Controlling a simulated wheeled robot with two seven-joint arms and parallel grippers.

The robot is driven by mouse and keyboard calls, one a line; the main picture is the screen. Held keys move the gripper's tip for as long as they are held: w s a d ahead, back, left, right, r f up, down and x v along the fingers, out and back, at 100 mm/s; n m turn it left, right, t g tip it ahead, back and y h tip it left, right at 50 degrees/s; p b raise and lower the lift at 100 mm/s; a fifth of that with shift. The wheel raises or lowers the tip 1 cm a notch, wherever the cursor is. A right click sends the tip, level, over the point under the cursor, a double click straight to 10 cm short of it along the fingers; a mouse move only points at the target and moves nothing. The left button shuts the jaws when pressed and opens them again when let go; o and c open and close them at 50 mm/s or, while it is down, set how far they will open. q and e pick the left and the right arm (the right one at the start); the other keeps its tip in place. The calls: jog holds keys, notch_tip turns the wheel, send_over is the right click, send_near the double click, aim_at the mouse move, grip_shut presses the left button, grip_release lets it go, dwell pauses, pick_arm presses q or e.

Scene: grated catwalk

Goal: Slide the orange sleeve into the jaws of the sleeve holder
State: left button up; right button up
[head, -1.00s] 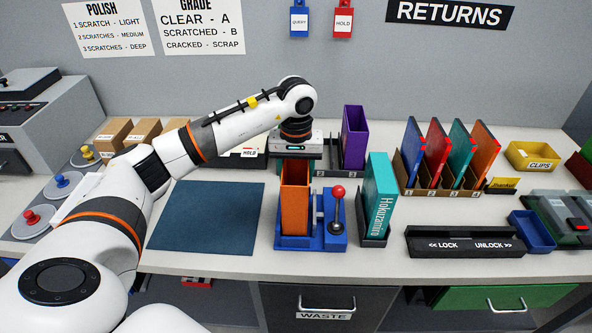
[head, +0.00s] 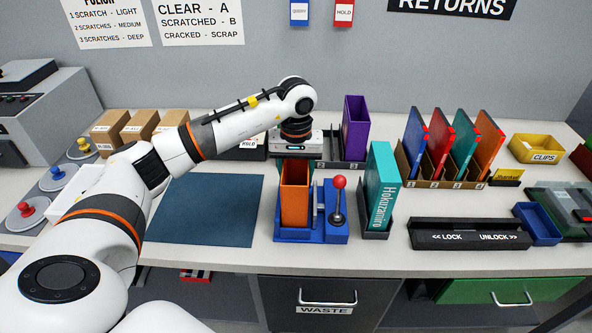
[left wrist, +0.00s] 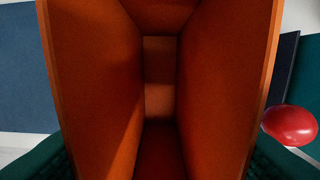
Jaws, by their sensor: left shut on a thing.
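The orange sleeve (head: 295,203) stands upright in the blue sleeve holder (head: 285,236), its lower end down between the holder's walls. The holder has a lever with a red knob (head: 339,182) on its right side. My left gripper (head: 294,162) is above the holder, shut on the top of the sleeve; its fingers are mostly hidden. In the left wrist view the open hollow inside of the sleeve (left wrist: 90,90) fills the picture, with dark green finger pads at the lower corners. The red knob (left wrist: 290,125) shows at the right there. My right gripper is not in view.
A teal case (head: 381,180) stands in a dark stand just right of the holder. A purple sleeve (head: 355,125) stands behind. A dark blue mat (head: 205,212) lies clear at left. A black lock tray (head: 468,236) and coloured cases in a rack (head: 440,184) are at right.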

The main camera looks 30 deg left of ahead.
pick_arm(q)
jog(key=o, duration=1.3)
jog(key=shift+o, duration=0.3)
jog(key=o, duration=0.3)
jog(key=shift+o, duration=0.2)
notch_tip(320, 180, up, 8)
jog(key=p, duration=0.4)
jog(key=shift+p, duration=0.3)
